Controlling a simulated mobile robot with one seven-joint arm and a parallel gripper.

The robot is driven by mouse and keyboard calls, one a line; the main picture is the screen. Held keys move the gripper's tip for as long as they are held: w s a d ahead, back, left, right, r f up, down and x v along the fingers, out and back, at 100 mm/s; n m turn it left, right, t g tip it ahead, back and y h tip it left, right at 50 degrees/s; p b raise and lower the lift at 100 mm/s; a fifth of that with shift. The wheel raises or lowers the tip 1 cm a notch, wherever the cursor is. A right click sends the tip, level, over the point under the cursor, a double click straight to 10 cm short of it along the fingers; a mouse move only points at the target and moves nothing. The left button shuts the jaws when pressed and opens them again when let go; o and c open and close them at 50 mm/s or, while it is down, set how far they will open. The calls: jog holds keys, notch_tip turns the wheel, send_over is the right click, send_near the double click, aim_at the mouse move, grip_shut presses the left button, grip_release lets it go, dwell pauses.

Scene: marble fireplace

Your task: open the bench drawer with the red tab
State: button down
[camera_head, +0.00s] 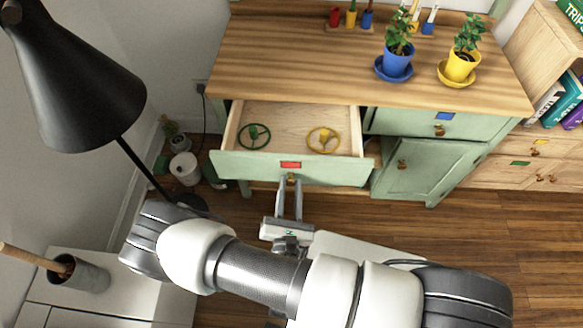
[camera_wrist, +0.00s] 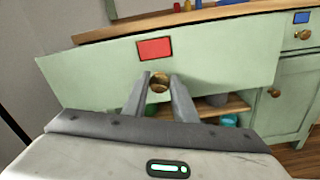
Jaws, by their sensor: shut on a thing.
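The bench (camera_head: 300,65) has a wooden top and pale green fronts. Its drawer with the red tab (camera_head: 290,165) stands pulled out at the left, with a green wheel-like item (camera_head: 254,136) and a yellow one (camera_head: 323,139) inside. The drawer front (camera_wrist: 215,60) fills much of the wrist view, with the red tab (camera_wrist: 154,48) above a round brass knob (camera_wrist: 158,83). My gripper (camera_head: 289,184) is in front of the drawer, shut on the knob; its fingers (camera_wrist: 159,88) lie on either side of it.
A drawer with a blue tab (camera_head: 445,116) and a cupboard door (camera_head: 428,167) are shut at the right. Potted plants in blue (camera_head: 397,65) and yellow (camera_head: 460,66) stand on top. A black lamp (camera_head: 80,85) is at the left. Wooden floor is clear at right.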

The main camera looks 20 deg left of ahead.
jog(key=shift+v, duration=1.25)
jog(key=shift+f, duration=0.1)
jog(key=c, duration=1.4)
grip_release()
jog(key=shift+c, duration=0.2)
